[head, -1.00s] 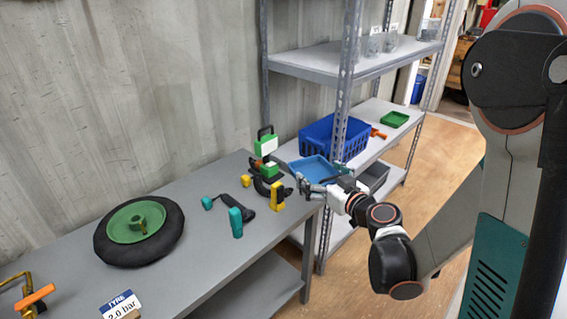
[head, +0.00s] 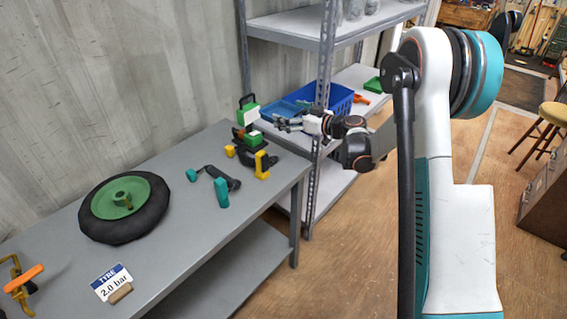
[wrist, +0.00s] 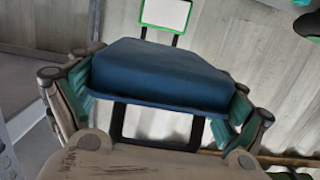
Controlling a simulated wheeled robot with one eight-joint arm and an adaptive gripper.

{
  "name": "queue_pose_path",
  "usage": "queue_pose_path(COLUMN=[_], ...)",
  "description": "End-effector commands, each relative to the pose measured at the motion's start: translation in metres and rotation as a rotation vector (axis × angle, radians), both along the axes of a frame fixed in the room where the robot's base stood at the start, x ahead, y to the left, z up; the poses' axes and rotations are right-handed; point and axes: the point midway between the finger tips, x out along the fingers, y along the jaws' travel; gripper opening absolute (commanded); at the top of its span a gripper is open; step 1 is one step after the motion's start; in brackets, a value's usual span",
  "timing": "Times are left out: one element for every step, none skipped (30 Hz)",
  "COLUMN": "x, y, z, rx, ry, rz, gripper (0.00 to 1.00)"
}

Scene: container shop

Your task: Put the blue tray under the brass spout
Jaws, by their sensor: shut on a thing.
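The blue tray (head: 277,109) is held up near the shelf's left post, in front of the blue basket in the head view. My gripper (head: 288,124) is shut on it. In the wrist view the tray (wrist: 160,77) fills the space between my two teal-padded fingers (wrist: 158,105) and looks tilted. A brass-coloured bent piece with an orange bar (head: 22,279) stands at the bench's near left end, partly cut off by the picture edge. It looks like the spout, but its outlet and the spot below it are not clear.
The grey bench (head: 185,268) holds a tyre with green hub (head: 148,217), a pressure sign (head: 112,281), teal-handled tools (head: 221,192), yellow pieces (head: 262,165) and a green-and-black device (head: 249,115). The shelf (head: 335,142) carries a blue basket (head: 341,98). Bare bench lies right of the sign.

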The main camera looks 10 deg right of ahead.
Motion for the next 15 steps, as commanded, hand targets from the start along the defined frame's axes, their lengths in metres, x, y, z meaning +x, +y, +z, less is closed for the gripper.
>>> queue_pose_path(x=[0.000,0.000,0.000,0.000,0.000,0.000,0.000,0.000,0.000,0.000,0.000,0.000,0.000,0.000,0.000], y=[0.000,0.000,0.000,0.000,0.000,0.000,0.000,0.000,0.000,0.000,0.000,0.000,0.000,0.000,0.000], z=[0.000,0.000,-0.001,-0.003,-0.005,-0.011,-0.016,-0.022,-0.031,-0.039,-0.047,-0.057,-0.065,-0.072,-0.082], rx=[0.000,0.000,0.000,0.000,0.000,0.000,0.000,0.001,0.001,0.001,0.001,0.001,0.001,0.001,0.001], ry=[0.000,0.000,0.000,0.000,0.000,0.000,0.000,0.001,0.001,0.001,0.001,0.001,0.001,0.001,0.001], rz=[0.000,0.000,0.000,0.000,0.000,-0.001,-0.001,-0.001,-0.001,-0.001,-0.001,-0.001,-0.001,-0.001,-0.001], gripper=[0.65,0.65,0.65,0.65,0.65,0.65,0.65,0.65,0.65,0.65,0.65,0.65,0.65,0.65,0.65])
